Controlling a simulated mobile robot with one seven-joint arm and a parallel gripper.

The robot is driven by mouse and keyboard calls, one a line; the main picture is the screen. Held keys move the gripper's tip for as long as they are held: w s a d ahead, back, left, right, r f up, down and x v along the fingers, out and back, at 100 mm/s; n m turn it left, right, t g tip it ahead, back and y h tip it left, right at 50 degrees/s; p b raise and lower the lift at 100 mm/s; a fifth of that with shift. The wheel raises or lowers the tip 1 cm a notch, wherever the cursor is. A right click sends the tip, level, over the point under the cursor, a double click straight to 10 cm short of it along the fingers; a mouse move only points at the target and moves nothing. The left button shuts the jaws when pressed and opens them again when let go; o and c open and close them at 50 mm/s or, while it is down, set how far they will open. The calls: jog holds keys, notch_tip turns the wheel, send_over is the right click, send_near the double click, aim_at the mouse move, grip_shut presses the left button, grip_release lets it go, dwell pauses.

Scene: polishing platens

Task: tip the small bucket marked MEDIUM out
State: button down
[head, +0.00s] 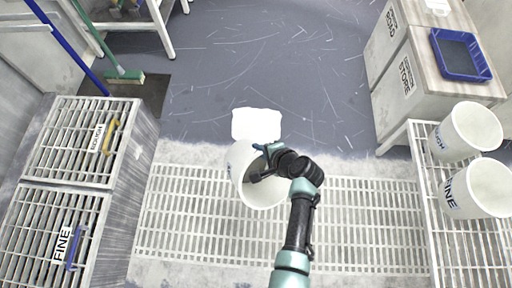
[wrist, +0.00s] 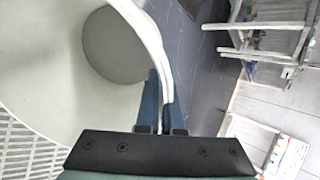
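A white bucket (head: 242,171) is held over the slatted floor grate (head: 180,215), tilted, in the middle of the head view. No MEDIUM mark shows on its visible side. My gripper (head: 262,161) is at its rim; in the wrist view my gripper (wrist: 165,131) is shut on the bucket wall (wrist: 150,45). The wrist view looks into the bucket, where a round grey area shows at the inner end; I cannot tell whether it is the bottom or contents. A flat white patch (head: 256,123) lies beyond the bucket at the grate's far side; I cannot tell what it is.
Two white buckets, one marked FINE (head: 477,189) and one behind it (head: 464,131), stand on a slatted rack at right. A blue tray (head: 461,55) sits on a cabinet (head: 408,85). Slatted units marked ROUGH (head: 85,140) and FINE (head: 50,235) line the left. A green broom (head: 124,76) leans behind.

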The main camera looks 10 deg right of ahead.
jog(key=s+d+f+t+y+b, duration=0.3)
jog(key=s+t+b, duration=0.3)
jog(key=b, duration=0.9)
jog(key=shift+s+b, duration=0.2)
jog(key=shift+b, duration=0.2)
dwell(1.5)
